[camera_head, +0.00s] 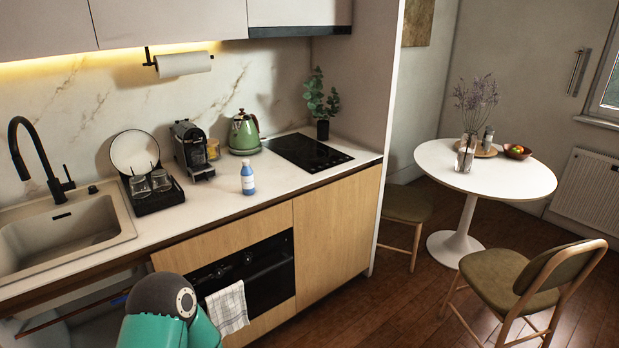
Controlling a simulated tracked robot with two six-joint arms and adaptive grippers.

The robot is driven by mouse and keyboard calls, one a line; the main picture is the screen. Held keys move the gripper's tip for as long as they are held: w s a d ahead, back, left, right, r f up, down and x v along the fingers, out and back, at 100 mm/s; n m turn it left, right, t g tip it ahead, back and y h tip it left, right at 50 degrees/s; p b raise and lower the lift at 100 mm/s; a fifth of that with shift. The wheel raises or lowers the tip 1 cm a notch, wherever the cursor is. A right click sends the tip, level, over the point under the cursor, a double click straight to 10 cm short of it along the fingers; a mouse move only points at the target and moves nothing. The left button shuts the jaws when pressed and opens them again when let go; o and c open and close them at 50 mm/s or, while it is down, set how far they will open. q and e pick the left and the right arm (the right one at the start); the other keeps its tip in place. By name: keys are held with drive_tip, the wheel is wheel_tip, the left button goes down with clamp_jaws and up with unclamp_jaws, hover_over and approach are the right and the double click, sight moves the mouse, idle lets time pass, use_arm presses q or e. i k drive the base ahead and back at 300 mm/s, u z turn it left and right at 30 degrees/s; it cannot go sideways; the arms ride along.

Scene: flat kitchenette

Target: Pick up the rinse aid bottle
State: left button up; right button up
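The likely rinse aid bottle (248,183), small with a blue body, a white label and a pale top, stands upright on the light countertop (225,203) near its front edge. It is in front of the green kettle and right of the coffee machine. Nothing touches or covers it. Neither gripper shows in the head view. Only a teal and dark grey link of one of my arms shows at the bottom left, well below the counter.
A coffee machine (192,150), a green kettle (244,132) and a black dish rack (155,198) stand around the bottle. The sink (75,230) is at left, the black hob (308,152) at right. A towel (228,308) hangs on the oven front. A round table (490,180) stands farther right.

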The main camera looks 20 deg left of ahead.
sight(246, 176)
drive_tip(key=z, duration=0.6)
drive_tip(key=i, duration=2.6)
drive_tip(key=u, duration=2.45)
drive_tip(key=i, duration=0.3)
drive_tip(key=u, duration=1.1)
drive_tip(key=i, duration=0.55)
drive_tip(key=z, duration=0.05)
